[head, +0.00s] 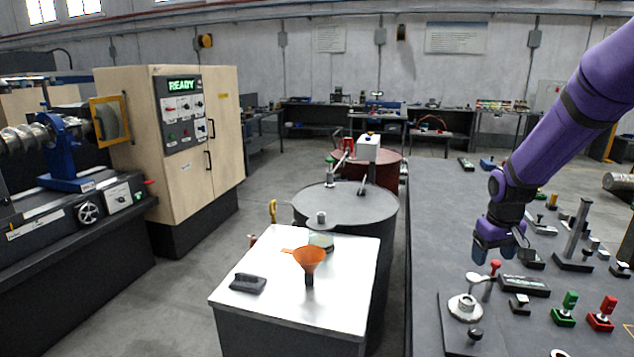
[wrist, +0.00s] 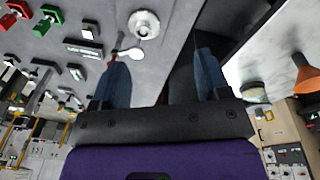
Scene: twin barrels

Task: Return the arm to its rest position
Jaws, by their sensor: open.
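My purple arm (head: 570,105) reaches in from the upper right of the head view. My gripper (head: 494,252) hangs above the near left part of the dark workbench, close to a lever with a red knob (head: 495,265) and a round metal flange (head: 465,306). In the wrist view my gripper (wrist: 163,80) shows two blue fingers spread apart with nothing between them. From the head view I cannot tell whether a finger touches the lever.
The dark workbench (head: 440,215) carries several fixtures, including a green switch (head: 565,308) and a red switch (head: 602,312). A white-topped table (head: 330,312) with an orange funnel (head: 310,259) stands left of it. Two barrels, one grey (head: 350,203) and one red (head: 385,165), stand behind.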

